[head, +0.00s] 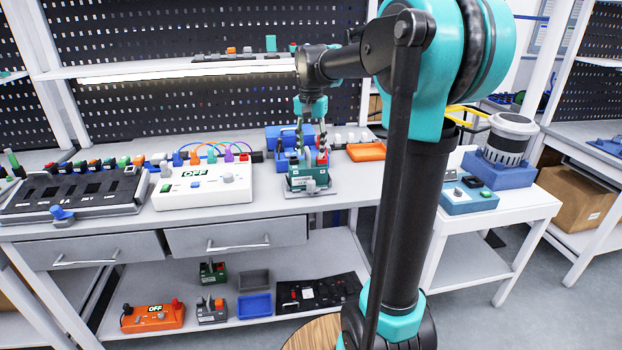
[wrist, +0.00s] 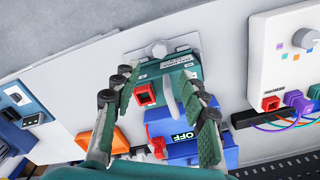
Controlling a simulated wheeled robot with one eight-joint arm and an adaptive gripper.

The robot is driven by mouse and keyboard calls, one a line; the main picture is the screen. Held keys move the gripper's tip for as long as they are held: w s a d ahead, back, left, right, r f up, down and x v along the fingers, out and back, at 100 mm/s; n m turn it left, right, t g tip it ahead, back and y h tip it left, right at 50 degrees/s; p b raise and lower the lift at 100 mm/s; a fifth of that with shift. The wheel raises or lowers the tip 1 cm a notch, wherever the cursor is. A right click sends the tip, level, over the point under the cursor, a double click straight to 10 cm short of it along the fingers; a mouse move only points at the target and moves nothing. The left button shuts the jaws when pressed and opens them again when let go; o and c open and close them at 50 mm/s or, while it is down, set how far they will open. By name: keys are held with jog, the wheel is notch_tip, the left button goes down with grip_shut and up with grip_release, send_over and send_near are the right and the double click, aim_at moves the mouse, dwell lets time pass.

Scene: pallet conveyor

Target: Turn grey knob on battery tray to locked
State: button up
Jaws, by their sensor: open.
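The battery tray (head: 328,190) is a light grey plate near the front edge of the bench. It also shows in the wrist view (wrist: 133,56). A green battery block (head: 304,178) with a red terminal and a grey handle sits on it. The grey knob (wrist: 158,48) is on the plate just beyond the block in the wrist view; in the head view it (head: 311,186) is small at the front. My gripper (wrist: 156,80) is open, its fingers above and to either side of the block, short of the knob. Lock markings are not readable.
A blue box with an OFF display (wrist: 190,138) stands close behind the battery. A white panel (head: 205,185) with a knob and plugs is to the left. An orange tray (head: 366,152) lies to the right. The bench front edge is close to the tray.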

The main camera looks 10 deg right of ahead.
aim_at(311, 181)
notch_tip(311, 181, down, 10)
jog(key=shift+f, duration=0.25)
jog(key=shift+c, duration=0.2)
grip_shut()
